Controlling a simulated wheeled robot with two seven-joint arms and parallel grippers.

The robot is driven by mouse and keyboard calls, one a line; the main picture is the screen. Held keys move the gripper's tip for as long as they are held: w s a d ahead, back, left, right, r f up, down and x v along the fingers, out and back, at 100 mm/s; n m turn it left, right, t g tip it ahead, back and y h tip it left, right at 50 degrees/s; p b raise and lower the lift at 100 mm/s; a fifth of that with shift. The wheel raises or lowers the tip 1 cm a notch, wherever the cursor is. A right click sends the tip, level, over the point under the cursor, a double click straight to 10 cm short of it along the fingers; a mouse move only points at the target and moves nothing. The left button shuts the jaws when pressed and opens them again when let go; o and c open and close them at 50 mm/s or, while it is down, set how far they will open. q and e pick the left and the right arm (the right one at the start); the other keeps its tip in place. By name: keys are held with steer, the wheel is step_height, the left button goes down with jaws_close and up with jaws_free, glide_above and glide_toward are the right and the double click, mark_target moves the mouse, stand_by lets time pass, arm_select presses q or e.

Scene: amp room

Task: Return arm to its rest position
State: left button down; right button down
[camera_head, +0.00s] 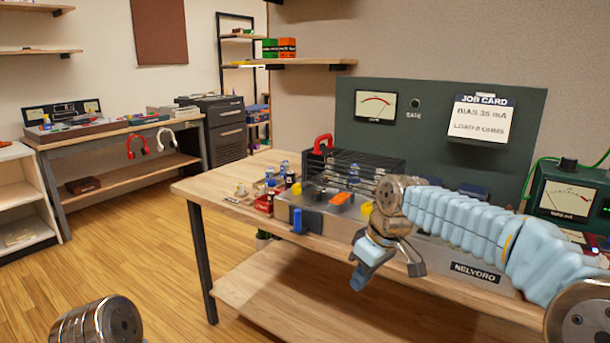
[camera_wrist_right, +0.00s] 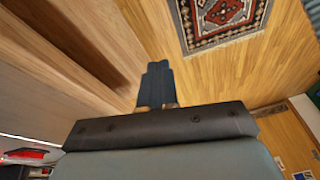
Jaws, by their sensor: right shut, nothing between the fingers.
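My right arm (camera_head: 470,215), in a light blue sleeve, reaches in from the right edge in the head view. My right gripper (camera_head: 366,270) hangs in front of the workbench's front edge, pointing down. It is shut and empty. In the right wrist view its fingers (camera_wrist_right: 155,85) are together, with wooden floor beyond them. A metal joint of mine (camera_head: 97,322) shows at the bottom left of the head view. My left gripper is out of view.
The workbench (camera_head: 285,270) holds the amplifier chassis (camera_head: 460,262), a gauge panel (camera_head: 440,125) with a job card (camera_head: 480,118), and a green meter (camera_head: 565,195) at right. Open wooden floor (camera_head: 135,245) lies to the left. A patterned rug (camera_wrist_right: 222,18) shows in the wrist view.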

steer(key=s+a+f+m+g+y, duration=0.1)
steer(key=s+f+m, duration=0.15)
steer(key=f, duration=1.25)
steer(key=s+a+f+m, duration=0.1)
steer(key=s+f+m, duration=0.15)
steer(key=f, duration=1.15)
steer(key=s+f+m, duration=0.2)
steer(key=s+f, duration=0.5)
steer(key=s, duration=0.2)
steer(key=s+d+f+m, duration=0.1)
steer(key=s+f+m, duration=0.2)
steer(key=s+f, duration=0.4)
steer(key=s, duration=0.3)
steer(key=shift+d+f, duration=0.15)
steer(key=shift+f, duration=0.15)
